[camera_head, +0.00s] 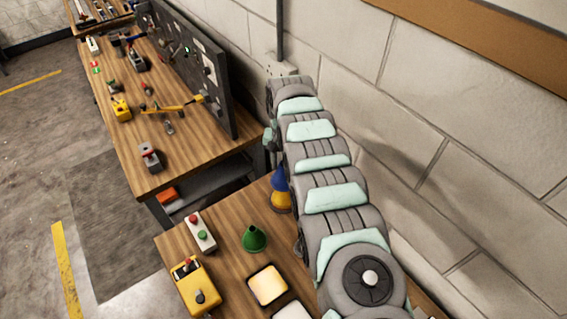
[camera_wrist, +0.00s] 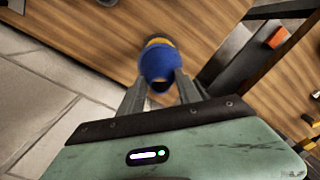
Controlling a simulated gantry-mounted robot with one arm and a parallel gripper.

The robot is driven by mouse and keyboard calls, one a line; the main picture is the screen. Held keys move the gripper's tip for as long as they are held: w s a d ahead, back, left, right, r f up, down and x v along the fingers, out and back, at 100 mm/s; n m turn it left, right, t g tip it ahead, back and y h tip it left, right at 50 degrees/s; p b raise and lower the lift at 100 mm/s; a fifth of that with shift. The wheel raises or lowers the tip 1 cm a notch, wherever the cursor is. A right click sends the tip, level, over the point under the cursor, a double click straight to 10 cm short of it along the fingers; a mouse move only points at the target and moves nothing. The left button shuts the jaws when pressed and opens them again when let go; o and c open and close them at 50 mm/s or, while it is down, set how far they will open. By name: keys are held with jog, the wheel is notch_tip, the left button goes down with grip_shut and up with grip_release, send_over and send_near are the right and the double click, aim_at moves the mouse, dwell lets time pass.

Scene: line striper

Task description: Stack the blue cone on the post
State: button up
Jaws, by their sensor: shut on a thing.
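My gripper (camera_wrist: 160,75) is shut on the blue cone (camera_wrist: 159,62), with one finger on each side of it. In the head view the blue cone (camera_head: 279,179) shows just left of my arm, partly hidden by it. A yellow cone (camera_head: 281,203) is directly under the blue one in the picture; a bit of yellow (camera_wrist: 158,41) also shows past the blue cone in the wrist view. I cannot tell whether the two touch. No post is clearly visible. A green cone (camera_head: 254,238) stands apart on the near wooden table (camera_head: 225,259).
A button box (camera_head: 200,232), a yellow device (camera_head: 196,287) and a lit square panel (camera_head: 267,285) are on the near table. A second bench (camera_head: 163,178) with tools and a dark pegboard (camera_head: 190,60) stands behind. A block wall (camera_head: 440,130) is close on the right.

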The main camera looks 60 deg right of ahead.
aim_at(284, 174)
jog(key=shift+f+b, duration=1.65)
jog(key=shift+f, duration=0.9)
jog(key=shift+f+b, duration=2.15)
jog(key=shift+f, duration=0.2)
jog(key=o, duration=1.3)
jog(key=shift+r, duration=0.1)
jog(key=shift+c, duration=1.4)
